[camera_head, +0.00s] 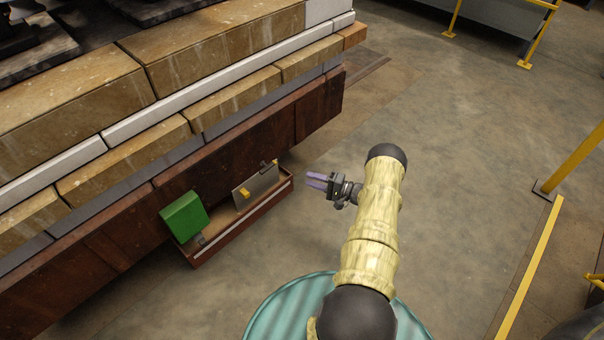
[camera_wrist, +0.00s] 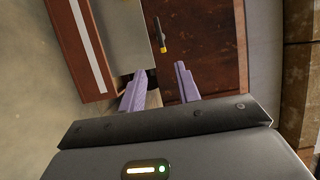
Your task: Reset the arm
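My gripper (camera_head: 317,181) is at the end of my pale yellow arm, to the right of a low brown tray and apart from it. Its two purple fingers are also in the wrist view (camera_wrist: 158,86), spread with a gap between them and nothing held there. The forearm and wrist are bent over the open floor, and the fingers point left toward the tray and the stone-clad wall.
The brown tray (camera_head: 238,228) holds a green box (camera_head: 185,216) and a grey plate (camera_head: 262,188), which also shows in the wrist view (camera_wrist: 128,30). A dark tool with a yellow end (camera_wrist: 161,38) is near the plate. Yellow rails (camera_head: 528,285) stand right; floor between is clear.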

